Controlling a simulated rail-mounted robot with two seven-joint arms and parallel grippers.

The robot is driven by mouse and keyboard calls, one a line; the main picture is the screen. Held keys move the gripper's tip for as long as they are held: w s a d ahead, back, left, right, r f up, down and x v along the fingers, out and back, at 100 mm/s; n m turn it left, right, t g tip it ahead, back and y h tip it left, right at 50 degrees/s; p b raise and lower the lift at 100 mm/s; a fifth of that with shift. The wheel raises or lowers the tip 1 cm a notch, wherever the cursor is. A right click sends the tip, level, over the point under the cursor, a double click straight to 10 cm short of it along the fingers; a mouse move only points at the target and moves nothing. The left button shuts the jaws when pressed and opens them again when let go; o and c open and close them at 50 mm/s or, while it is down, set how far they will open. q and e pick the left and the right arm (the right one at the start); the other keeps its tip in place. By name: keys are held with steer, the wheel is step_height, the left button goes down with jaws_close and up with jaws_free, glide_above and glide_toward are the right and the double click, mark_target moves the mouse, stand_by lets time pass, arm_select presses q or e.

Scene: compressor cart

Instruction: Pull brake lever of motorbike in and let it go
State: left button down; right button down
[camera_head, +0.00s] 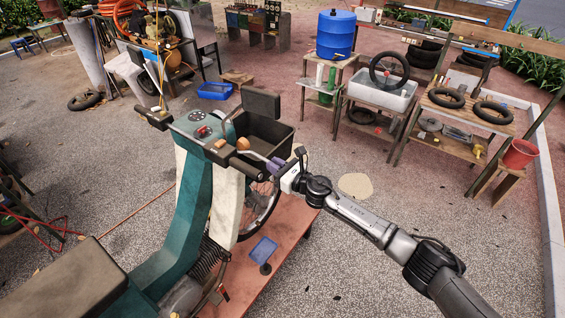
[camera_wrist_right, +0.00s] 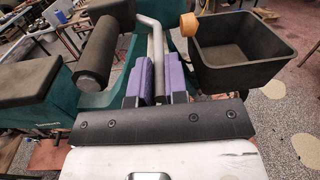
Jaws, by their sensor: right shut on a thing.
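The green and white motorbike (camera_head: 197,185) stands upright on a low red platform, its handlebar across the upper middle of the head view. My right gripper (camera_head: 273,167) is at the right end of the handlebar, beside the black grip (camera_head: 245,168). In the right wrist view its purple finger pads (camera_wrist_right: 158,80) are shut on the silver brake lever (camera_wrist_right: 155,45), which passes between them. The black handlebar grip (camera_wrist_right: 85,55) is just left of the fingers, with a gap to the lever. My left gripper is not in view.
A black front basket (camera_head: 265,135) is close to my right gripper; it also shows in the right wrist view (camera_wrist_right: 240,65). The red platform (camera_head: 285,240) carries a small blue tray (camera_head: 262,250). Benches with tyres (camera_head: 447,98) stand at the back right. Open gravel lies right of the platform.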

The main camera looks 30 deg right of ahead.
steer(key=shift+s+a+r, duration=0.1)
steer(key=shift+a+r, duration=0.05)
steer(key=shift+a, duration=0.15)
steer(key=c, duration=1.4)
jaws_free()
steer(key=shift+s, duration=0.1)
steer(key=shift+o, duration=1.2)
steer(key=shift+s+d+f, duration=0.2)
steer(key=shift+s+d, duration=0.1)
steer(key=shift+s, duration=0.15)
steer(key=b+v, duration=0.2)
steer(key=v, duration=1)
steer(key=shift+s+d+b, duration=0.15)
steer(key=shift+s+b, duration=0.15)
